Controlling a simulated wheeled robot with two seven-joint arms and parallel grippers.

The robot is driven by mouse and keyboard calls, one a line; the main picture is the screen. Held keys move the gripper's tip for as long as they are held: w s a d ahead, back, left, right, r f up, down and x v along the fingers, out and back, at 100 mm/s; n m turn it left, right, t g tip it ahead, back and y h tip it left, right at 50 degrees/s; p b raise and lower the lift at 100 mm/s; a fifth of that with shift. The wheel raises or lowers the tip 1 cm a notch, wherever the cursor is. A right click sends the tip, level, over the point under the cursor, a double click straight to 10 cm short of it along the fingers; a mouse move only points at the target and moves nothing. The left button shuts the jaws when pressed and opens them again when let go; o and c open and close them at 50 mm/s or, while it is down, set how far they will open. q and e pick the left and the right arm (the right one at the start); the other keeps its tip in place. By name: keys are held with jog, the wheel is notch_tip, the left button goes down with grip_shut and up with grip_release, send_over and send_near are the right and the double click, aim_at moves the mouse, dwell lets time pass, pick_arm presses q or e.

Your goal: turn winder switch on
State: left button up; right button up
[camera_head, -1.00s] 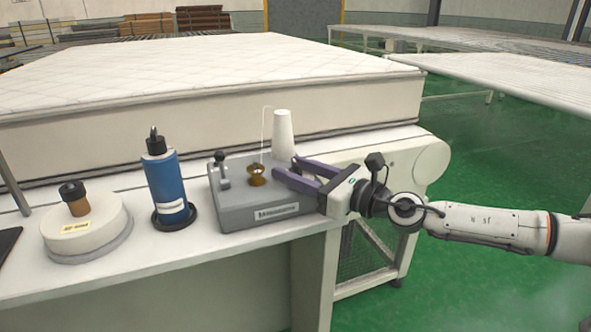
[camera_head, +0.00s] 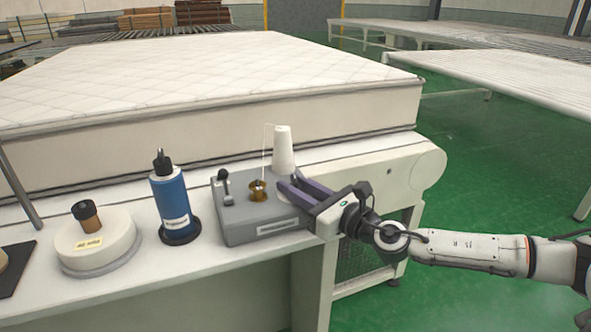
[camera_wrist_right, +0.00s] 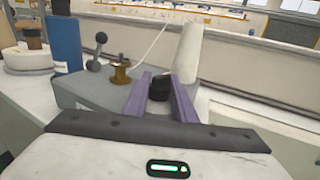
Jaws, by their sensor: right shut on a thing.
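The winder (camera_head: 238,222) is a grey box on the white table. On its top are a lever with a black ball (camera_head: 223,174), a brass spool (camera_head: 258,190) and a white thread cone (camera_head: 283,150). My right gripper (camera_head: 287,187) reaches over the right part of the box from the right. In the right wrist view its two purple fingers (camera_wrist_right: 160,88) are on either side of a black knob (camera_wrist_right: 161,80) on the box top, shut on it. In the head view the fingers hide this knob. My left gripper is not in view.
A large mattress (camera_head: 220,90) lies behind. A thin thread rises beside the cone. Green floor (camera_head: 480,190) is clear at right.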

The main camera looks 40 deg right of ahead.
jog(key=m+h+p, duration=0.1)
jog(key=p, duration=0.1)
jog(key=m+h+p, duration=0.1)
jog(key=h+p, duration=0.1)
jog(key=m+h+p, duration=0.1)
jog(key=h+p, duration=0.1)
jog(key=p, duration=0.1)
jog(key=shift+a+r+m, duration=0.15)
jog(key=shift+r+m, duration=0.1)
jog(key=shift+m, duration=0.05)
jog(key=shift+f+m+h+p, duration=0.15)
jog(key=shift+m+h+p, duration=0.35)
jog(key=shift+h, duration=0.6)
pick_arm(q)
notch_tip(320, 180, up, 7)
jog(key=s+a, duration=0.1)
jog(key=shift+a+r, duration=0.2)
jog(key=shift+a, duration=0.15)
pick_arm(e)
jog(key=shift+f+m+g+h, duration=0.1)
jog(key=shift+m+g+h, duration=0.35)
jog(key=shift+h, duration=0.25)
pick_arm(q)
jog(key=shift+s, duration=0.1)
pick_arm(e)
jog(key=shift+m+h, duration=0.25)
jog(key=shift+h, duration=0.05)
jog(key=o, duration=1.1)
jog(key=shift+c, duration=0.2)
